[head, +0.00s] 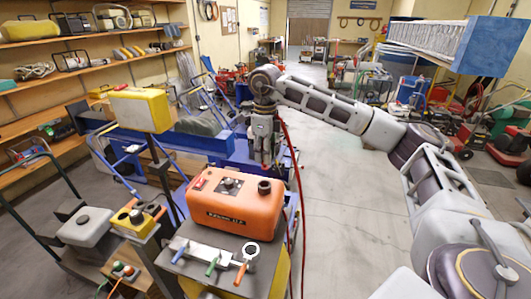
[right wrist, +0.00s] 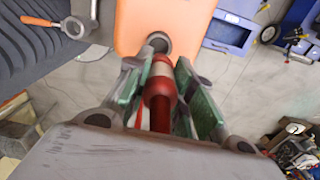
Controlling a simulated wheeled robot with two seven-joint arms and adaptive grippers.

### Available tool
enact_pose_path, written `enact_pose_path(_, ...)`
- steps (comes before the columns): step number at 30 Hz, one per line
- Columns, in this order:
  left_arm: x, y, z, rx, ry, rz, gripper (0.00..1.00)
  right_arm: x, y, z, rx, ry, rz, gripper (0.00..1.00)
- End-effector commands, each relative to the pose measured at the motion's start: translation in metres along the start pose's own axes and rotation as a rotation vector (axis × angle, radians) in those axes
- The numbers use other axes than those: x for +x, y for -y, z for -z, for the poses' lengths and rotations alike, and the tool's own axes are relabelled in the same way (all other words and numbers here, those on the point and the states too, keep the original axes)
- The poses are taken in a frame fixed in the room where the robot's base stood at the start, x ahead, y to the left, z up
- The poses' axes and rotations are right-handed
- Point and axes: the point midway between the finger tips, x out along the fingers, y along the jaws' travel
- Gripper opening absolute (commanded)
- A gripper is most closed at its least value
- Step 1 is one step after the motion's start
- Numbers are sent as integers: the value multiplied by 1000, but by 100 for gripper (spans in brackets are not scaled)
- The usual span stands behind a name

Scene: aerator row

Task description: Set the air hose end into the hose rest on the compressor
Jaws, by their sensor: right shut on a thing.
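The orange compressor (head: 232,212) stands on a metal-topped stand in the head view. A dark round socket, which looks like the hose rest (head: 264,187), rises from its top right; it also shows in the right wrist view (right wrist: 158,42). My right gripper (head: 264,158) is above and behind this socket. In the right wrist view its green-padded fingers (right wrist: 165,92) are shut on the red air hose end (right wrist: 159,92). The hose end's pale front part points toward the socket and appears short of it. The red air hose (head: 291,165) trails down to the floor. My left gripper is not in view.
Several tools with coloured handles lie on the metal top (head: 221,262) in front of the compressor. A yellow box on a post (head: 140,109) stands at the left. A blue filter-like block (head: 490,46) is at the upper right. Open floor (head: 345,190) lies right of the stand.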

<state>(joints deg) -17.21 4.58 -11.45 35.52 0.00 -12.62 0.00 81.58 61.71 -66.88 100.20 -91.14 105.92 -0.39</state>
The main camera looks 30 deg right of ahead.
Motion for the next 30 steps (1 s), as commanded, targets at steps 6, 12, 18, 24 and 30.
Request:
enact_pose_path(6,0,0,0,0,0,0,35,0,-2,0,59,1,0,0)
enact_pose_path(12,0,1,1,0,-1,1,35,0,-2,0,124,1,0,0)
enact_pose_path(18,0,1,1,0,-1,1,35,0,-2,-1,190,1,1,0)
enact_pose_path(24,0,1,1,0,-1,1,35,0,-2,-1,221,2,1,0)
enact_pose_path(30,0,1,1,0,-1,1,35,0,-2,-1,221,2,1,0)
